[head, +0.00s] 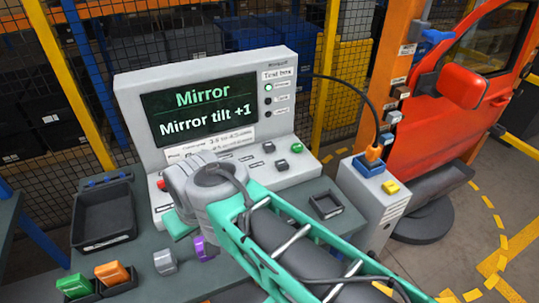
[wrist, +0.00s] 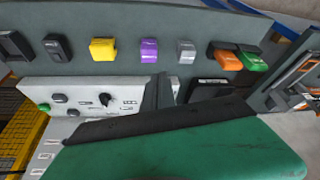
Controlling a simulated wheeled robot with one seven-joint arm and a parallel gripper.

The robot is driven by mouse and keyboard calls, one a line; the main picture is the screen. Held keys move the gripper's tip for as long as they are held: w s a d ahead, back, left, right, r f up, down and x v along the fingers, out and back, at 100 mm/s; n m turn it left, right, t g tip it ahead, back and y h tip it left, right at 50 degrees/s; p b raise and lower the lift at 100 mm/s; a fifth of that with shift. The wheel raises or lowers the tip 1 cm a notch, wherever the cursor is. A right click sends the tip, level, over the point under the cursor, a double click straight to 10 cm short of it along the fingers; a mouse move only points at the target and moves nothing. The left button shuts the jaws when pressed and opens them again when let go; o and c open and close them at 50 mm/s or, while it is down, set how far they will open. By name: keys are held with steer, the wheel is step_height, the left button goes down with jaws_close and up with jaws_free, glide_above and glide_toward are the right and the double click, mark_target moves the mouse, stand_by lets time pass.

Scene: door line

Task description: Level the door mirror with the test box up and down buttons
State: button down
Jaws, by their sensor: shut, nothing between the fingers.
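The grey test box (head: 290,60) stands on the bench; its screen (head: 198,108) reads "Mirror" and "Mirror tilt +1". Its sloped panel carries dark square buttons (head: 282,165), a green button (wrist: 43,107) and a dark knob (wrist: 106,101). I cannot read which buttons are up and down. The red door mirror (head: 463,87) is on the red door (head: 430,130) at right; its tilt is hard to judge. My gripper (wrist: 160,90) is shut and empty over the panel in the wrist view. In the head view my wrist hides its tips and the panel's left part.
A black tray (head: 105,218) stands left of the box. Green (head: 75,286), orange (head: 112,273), grey (head: 163,261) and purple (head: 205,249) connectors line the bench front. At right a grey post box holds an orange plug (head: 373,154) with a black cable and a yellow connector (head: 390,187).

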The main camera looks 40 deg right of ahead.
steer(key=w+d+r+m+p, duration=0.1)
steer(key=w+d+r+m, duration=0.1)
steer(key=w+d+m, duration=0.75)
steer(key=m+t+h+p, duration=0.15)
steer(key=m+t, duration=0.35)
steer(key=m, duration=1.4)
glide_above(284, 164)
step_height(284, 164, down, 7)
steer(key=shift+a+f+y+p, duration=0.1)
steer(key=shift+f+y+p, duration=0.15)
steer(key=shift+p, duration=0.15)
step_height(284, 164, down, 7)
steer(key=b, duration=0.6)
steer(key=shift+r, duration=0.1)
steer(key=shift+f+b, duration=0.3)
steer(key=shift+f, duration=0.65)
